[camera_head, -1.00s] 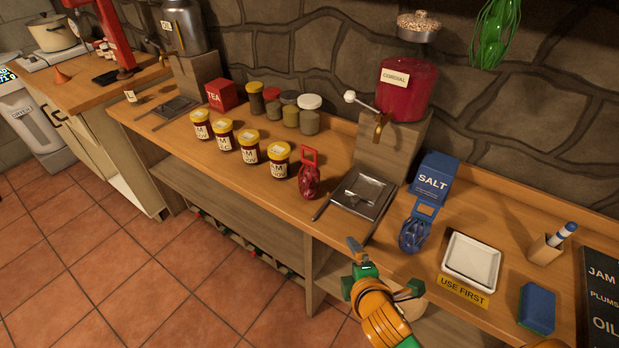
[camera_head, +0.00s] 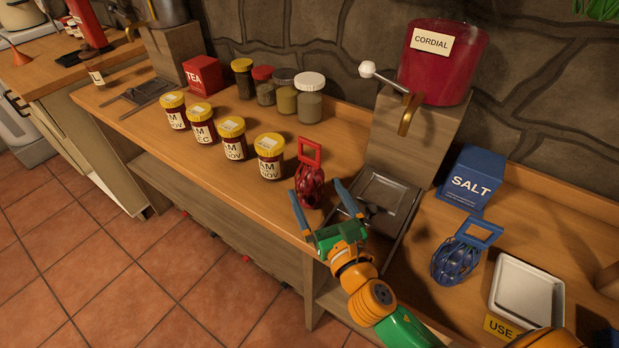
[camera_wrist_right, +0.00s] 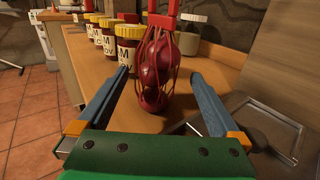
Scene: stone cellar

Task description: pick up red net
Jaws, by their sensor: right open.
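The red net (camera_head: 310,186) stands upright on the wooden counter, with a red square handle on top and dark red round contents. It is right of the row of jam jars and left of the grey drip tray. My right gripper (camera_head: 318,203) is open, its two blue fingers pointing at the net from the counter's front edge. In the right wrist view the red net (camera_wrist_right: 157,72) shows ahead, between and just beyond the fingertips (camera_wrist_right: 160,72). The fingers do not appear closed on it. My left gripper is not in view.
Yellow-lidded jam jars (camera_head: 268,160) stand close left of the net. The metal drip tray (camera_head: 385,200) and cordial dispenser (camera_head: 440,62) are to its right. A blue net (camera_head: 461,258), a salt box (camera_head: 471,180) and a white dish (camera_head: 526,291) are further right. Spice jars (camera_head: 309,98) stand behind.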

